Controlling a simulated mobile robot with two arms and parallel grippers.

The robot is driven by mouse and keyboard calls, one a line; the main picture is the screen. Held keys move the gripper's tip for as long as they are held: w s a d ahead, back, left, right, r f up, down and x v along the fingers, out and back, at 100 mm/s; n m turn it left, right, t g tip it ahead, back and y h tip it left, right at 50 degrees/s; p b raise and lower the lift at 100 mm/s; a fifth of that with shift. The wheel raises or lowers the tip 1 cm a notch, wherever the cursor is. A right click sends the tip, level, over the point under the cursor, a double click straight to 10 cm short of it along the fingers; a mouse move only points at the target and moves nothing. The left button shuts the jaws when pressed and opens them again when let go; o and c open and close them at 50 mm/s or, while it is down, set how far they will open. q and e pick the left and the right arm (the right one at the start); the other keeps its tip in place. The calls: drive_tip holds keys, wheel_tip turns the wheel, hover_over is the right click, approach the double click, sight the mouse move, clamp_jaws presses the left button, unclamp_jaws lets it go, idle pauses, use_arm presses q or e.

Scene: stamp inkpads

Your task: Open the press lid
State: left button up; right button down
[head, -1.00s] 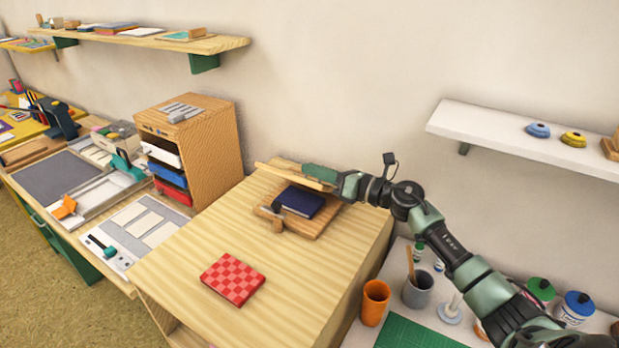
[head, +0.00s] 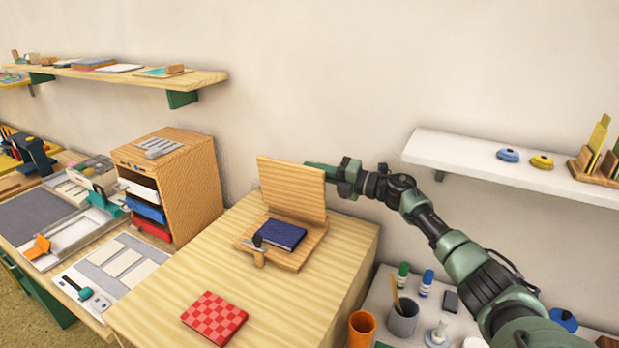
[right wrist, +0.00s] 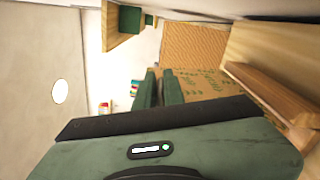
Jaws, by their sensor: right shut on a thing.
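The wooden press (head: 289,258) sits at the back of the pale wooden table. Its lid (head: 291,187) stands raised, about upright, at the rear of the base. A dark blue pad (head: 281,234) lies on the base, with a wooden handle (head: 258,256) at the front left. My right gripper (head: 318,170) reaches in from the right at the lid's upper right edge and is shut on it; the lid partly hides its fingertips. Its green fingers (right wrist: 160,88) also show close together in the right wrist view. My left gripper is not in view.
A red checkered block (head: 214,318) lies on the table's front. A wooden drawer cabinet (head: 190,185) stands to the left. An orange cup (head: 362,330) and a grey cup (head: 403,318) stand at the right. A white shelf (head: 470,160) hangs above my right arm.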

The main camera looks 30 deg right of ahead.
drive_tip(key=shift+w+d+f+m, duration=0.15)
drive_tip(key=shift+w+d+m, duration=0.1)
drive_tip(key=shift+d+m, duration=0.2)
drive_tip(key=c, duration=1.6)
unclamp_jaws()
drive_tip(key=shift+o, duration=0.2)
drive_tip(key=b+v, duration=0.2)
drive_tip(key=v, duration=0.6)
drive_tip(key=shift+w, duration=0.1)
